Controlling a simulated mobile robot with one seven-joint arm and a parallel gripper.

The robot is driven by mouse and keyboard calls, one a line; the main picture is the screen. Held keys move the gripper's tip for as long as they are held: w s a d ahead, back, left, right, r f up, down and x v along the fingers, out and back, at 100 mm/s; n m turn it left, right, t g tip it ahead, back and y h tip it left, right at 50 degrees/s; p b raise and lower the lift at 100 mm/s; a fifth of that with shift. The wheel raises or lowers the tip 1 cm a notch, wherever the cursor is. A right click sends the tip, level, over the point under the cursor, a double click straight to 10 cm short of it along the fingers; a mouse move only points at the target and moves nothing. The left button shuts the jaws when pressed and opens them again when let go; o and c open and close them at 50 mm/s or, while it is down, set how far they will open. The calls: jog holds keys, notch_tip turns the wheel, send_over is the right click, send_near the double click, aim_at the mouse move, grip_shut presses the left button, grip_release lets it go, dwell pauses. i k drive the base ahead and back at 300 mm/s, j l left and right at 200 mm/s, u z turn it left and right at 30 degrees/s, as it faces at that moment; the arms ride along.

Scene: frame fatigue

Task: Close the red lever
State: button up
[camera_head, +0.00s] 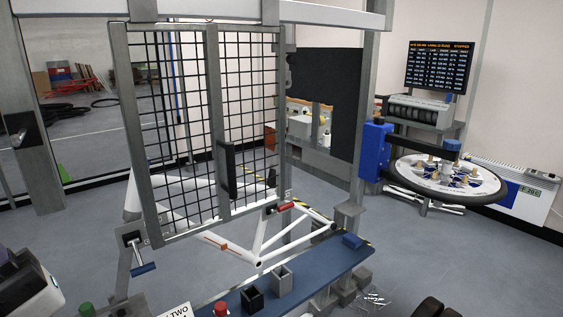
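The red lever (286,206) is a small red handle on a dark pivot, low on the right post of the mesh guard frame. It lies nearly level, its red end pointing right and slightly up. A similar blue lever (143,269) sits on the left post, lower down. The mesh guard (190,120) hangs between the posts, with a black vertical handle (231,172) on it. My gripper cannot be made out in this view; nothing visible touches the red lever.
Below the guard stands a white bicycle frame (222,246) over a blue bench (318,268). Grey floor (430,245) is open between.

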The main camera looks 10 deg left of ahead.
aim_at(283, 208)
jog(key=i+z, duration=0.35)
jog(key=i+j+z, duration=0.2)
jog(key=i+z, duration=0.2)
jog(key=i, duration=0.15)
